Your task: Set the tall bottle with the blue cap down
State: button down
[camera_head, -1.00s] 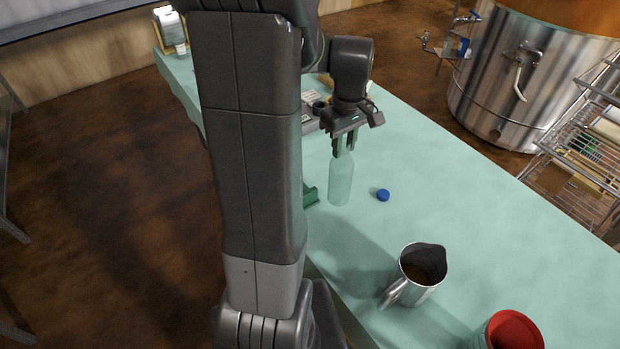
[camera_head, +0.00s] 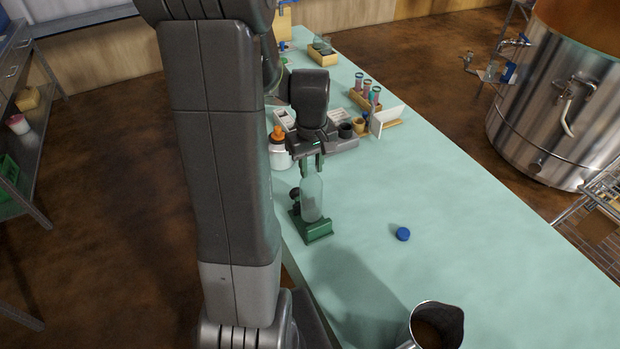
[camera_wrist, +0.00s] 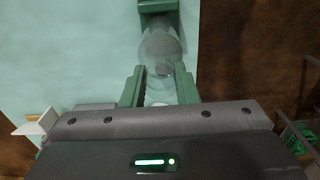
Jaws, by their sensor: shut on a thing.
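A tall clear bottle (camera_head: 312,197) is upright under my gripper (camera_head: 311,166), which is shut on its neck. The bottle has no cap on it. A blue cap (camera_head: 403,234) lies apart on the table, to the right. The bottle's lower end is at or just in front of a green stand (camera_head: 317,232); I cannot tell whether it touches. In the wrist view the bottle (camera_wrist: 160,45) runs away from between the green fingers of my gripper (camera_wrist: 160,88), toward the green stand (camera_wrist: 158,6).
A metal jug (camera_head: 436,325) stands at the table's near edge. A white bottle with an orange top (camera_head: 279,155) is left of my gripper. Grey devices, a tube rack (camera_head: 366,98) and a white panel (camera_head: 385,119) lie behind. The table's right side is clear.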

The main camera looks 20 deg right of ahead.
aim_at(311, 176)
jog(key=shift+f, duration=1.9)
jog(key=shift+f, duration=0.15)
jog(key=c, duration=1.1)
grip_release()
notch_tip(311, 176, up, 12)
jog(key=shift+r, duration=0.2)
